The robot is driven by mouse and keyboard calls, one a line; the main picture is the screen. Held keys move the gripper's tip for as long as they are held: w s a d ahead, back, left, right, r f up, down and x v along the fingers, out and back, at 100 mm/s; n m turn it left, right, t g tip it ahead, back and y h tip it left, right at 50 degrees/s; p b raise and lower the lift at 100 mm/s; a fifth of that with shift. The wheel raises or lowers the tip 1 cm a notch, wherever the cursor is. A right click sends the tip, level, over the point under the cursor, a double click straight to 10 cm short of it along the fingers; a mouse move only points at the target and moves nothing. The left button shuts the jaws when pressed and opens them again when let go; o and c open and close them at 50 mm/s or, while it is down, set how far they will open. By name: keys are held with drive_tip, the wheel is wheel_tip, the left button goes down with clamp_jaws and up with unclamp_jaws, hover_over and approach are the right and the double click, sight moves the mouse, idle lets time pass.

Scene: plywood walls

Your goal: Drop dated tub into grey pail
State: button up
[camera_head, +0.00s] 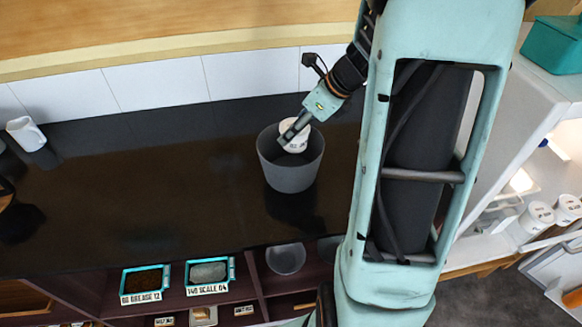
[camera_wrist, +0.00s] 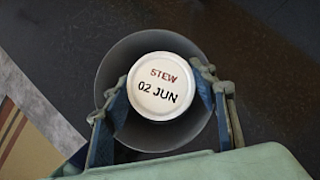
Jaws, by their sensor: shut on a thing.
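A white tub (camera_wrist: 160,88) with a lid marked "STEW 02 JUN" is gripped between the two fingers of my gripper (camera_wrist: 162,100). In the head view the tub (camera_head: 296,135) is at the mouth of the grey pail (camera_head: 290,176), over its opening. The pail stands upright on the dark counter, and its rim rings the tub in the wrist view (camera_wrist: 112,72). My gripper (camera_head: 293,134) reaches down from the upper right. The tub's underside and the pail's floor are hidden.
The dark counter (camera_head: 140,190) is mostly clear around the pail. A white mug (camera_head: 26,133) stands at the far left. Labelled trays sit on the shelf below, one reading "140 SCALE 04" (camera_head: 208,288). White tubs (camera_head: 540,214) stand on shelving at the right.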

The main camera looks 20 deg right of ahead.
drive_tip(key=o, duration=1.4)
drive_tip(key=v, duration=1.2)
